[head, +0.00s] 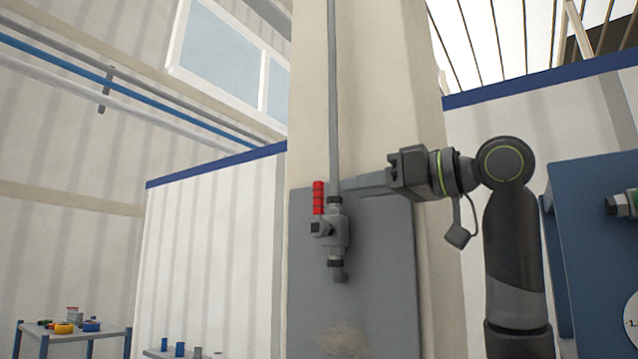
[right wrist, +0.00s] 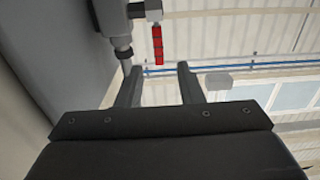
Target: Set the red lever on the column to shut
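The red lever (head: 318,197) points straight up from the grey valve (head: 332,230) on the column, beside the vertical pipe. My right gripper (head: 347,186) reaches in from the right, its fingers level with the lever and close to the pipe. In the right wrist view, the fingers of the gripper (right wrist: 159,70) are apart with nothing held. The lever (right wrist: 157,45) shows there just beyond the gap between the fingertips, and I see no contact. My left gripper is not in view.
The column (head: 385,90) carries a grey plate (head: 375,290) behind the valve, and a thin pipe (head: 333,100) runs up from it. A blue panel (head: 590,240) stands at the right. A table (head: 100,330) with small coloured parts is far off at the lower left.

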